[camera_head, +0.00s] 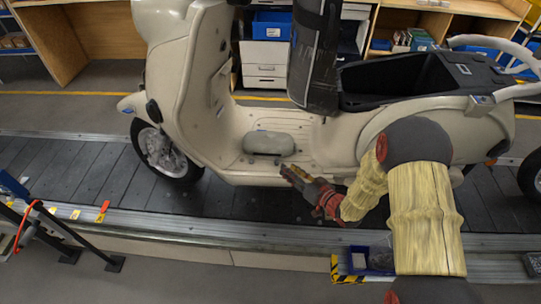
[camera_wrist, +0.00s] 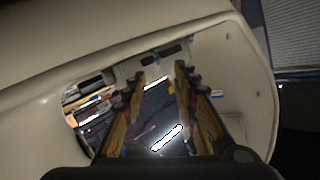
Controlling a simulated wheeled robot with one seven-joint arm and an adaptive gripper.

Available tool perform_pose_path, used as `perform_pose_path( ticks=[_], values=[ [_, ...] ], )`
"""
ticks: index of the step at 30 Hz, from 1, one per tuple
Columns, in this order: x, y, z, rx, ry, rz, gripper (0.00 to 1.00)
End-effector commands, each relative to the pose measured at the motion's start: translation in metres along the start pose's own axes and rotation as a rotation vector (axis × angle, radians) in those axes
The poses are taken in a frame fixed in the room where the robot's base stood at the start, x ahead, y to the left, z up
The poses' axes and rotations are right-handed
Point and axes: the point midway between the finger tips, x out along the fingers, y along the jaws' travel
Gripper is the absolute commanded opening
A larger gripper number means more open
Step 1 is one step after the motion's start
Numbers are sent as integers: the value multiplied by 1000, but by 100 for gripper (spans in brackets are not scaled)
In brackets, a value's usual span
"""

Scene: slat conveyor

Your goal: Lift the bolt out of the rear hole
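A cream scooter (camera_head: 200,110) stands on the slat conveyor, with its footboard (camera_head: 312,160) facing up. My gripper (camera_head: 286,170) is at the near edge of the footboard, reaching in from the right. In the wrist view my gripper (camera_wrist: 158,80) has its two fingers apart, with nothing between the tips. A cream panel (camera_wrist: 222,60) of the scooter lies around and beyond the fingertips. Two dark slots (camera_wrist: 176,48) show in it just past the tips. I cannot make out the bolt or say which opening is the rear hole.
A grey rounded block (camera_head: 268,143) lies on the footboard beyond my gripper. The dark open seat compartment (camera_head: 410,80) is at the upper right, and a dark upright part (camera_head: 315,60) rises over the footboard. A blue bin (camera_head: 372,260) sits at the conveyor's near edge.

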Motion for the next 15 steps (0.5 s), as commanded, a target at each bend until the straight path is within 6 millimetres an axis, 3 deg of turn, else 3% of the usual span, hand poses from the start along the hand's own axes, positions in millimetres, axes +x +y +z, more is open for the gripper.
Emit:
perform_pose_path(
  ticks=[15],
  values=[
    [51,3,3,-2,1,-2,29]
  ],
)
